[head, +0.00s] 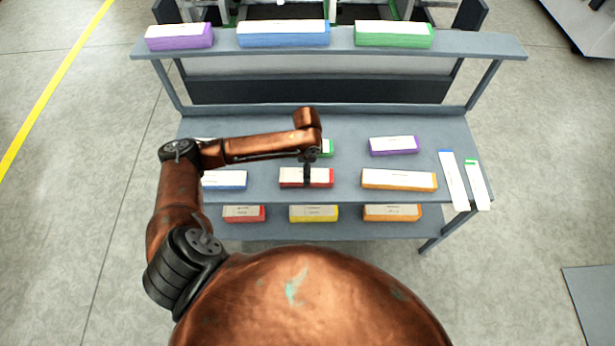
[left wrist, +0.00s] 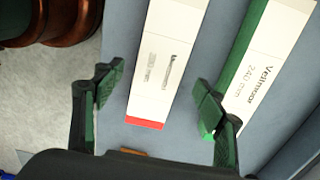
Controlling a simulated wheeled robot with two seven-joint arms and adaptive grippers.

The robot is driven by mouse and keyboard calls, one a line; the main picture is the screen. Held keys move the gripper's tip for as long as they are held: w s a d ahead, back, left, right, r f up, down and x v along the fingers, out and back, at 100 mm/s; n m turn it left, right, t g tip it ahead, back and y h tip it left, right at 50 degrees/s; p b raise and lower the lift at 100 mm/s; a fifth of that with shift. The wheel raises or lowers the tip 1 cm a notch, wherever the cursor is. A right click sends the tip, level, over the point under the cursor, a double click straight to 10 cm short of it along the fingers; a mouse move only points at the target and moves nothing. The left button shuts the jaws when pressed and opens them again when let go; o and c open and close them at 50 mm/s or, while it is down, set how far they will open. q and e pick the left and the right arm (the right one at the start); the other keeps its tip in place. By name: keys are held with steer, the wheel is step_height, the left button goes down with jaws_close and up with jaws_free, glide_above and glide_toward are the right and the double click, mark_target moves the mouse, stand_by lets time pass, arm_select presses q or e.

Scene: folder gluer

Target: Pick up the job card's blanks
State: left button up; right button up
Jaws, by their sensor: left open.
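A stack of white-topped blanks with red edges (head: 292,179) lies on the middle shelf of the bench. In the left wrist view the open fingers (left wrist: 160,92) stand either side of a white blank with a red end (left wrist: 150,85); contact cannot be told. A green-edged stack (left wrist: 250,75) marked "Vellmoor 240 mm" lies to its right; it is mostly hidden in the head view (head: 327,147). No job card can be picked out for certain. My right gripper is out of view.
Blue (head: 225,180), orange (head: 399,180) and purple (head: 393,146) stacks share the shelf. Two white strips, blue-ended (head: 454,182) and green-ended (head: 478,186), lie at its right end.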

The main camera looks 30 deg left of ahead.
arm_select(q)
step_height(320, 180, down, 4)
steer(key=shift+s+a, duration=0.1)
steer(key=shift+s, duration=0.05)
steer(key=c, duration=1.6)
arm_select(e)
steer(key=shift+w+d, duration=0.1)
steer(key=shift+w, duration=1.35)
